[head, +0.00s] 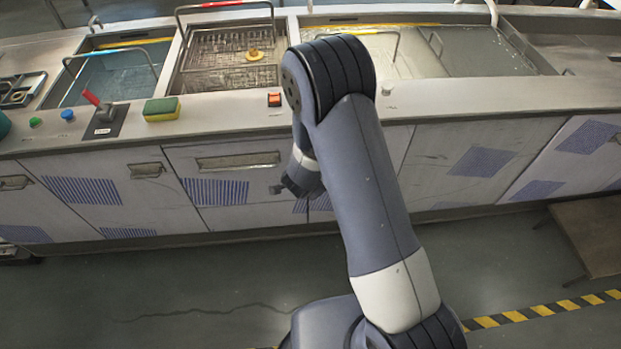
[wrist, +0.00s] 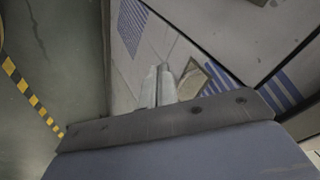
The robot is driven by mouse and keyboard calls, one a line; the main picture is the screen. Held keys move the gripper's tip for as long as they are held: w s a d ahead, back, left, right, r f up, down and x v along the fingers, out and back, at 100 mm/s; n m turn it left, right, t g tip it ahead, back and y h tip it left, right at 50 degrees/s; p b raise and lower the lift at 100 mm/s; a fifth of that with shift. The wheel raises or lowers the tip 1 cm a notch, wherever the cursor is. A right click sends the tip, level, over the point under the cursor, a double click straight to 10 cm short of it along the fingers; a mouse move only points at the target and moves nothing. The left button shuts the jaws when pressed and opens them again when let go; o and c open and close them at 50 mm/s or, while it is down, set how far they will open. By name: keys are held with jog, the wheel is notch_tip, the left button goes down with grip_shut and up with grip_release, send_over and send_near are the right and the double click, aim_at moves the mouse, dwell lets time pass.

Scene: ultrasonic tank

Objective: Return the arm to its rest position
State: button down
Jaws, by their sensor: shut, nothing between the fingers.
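My arm stands folded in the middle of the head view, bent at the elbow above the counter's front edge. My gripper shows in the wrist view (wrist: 158,78), its two pale fingers together with nothing between them. It points toward the grey cabinet fronts (wrist: 225,35) below the counter. In the head view the gripper's fingers are largely hidden behind my arm.
The steel counter (head: 500,100) holds several water tanks and a wire basket (head: 225,60) with a small yellow-brown item. A sponge (head: 161,109), a red-handled lever (head: 98,105) and an orange switch (head: 274,99) are near the front edge. A brown platform (head: 595,235) stands right.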

jog(key=a+p+v, duration=0.1)
jog(key=p+v, duration=0.1)
jog(key=v, duration=0.5)
jog(key=shift+w+a+r, duration=0.2)
jog(key=shift+a+r, duration=0.1)
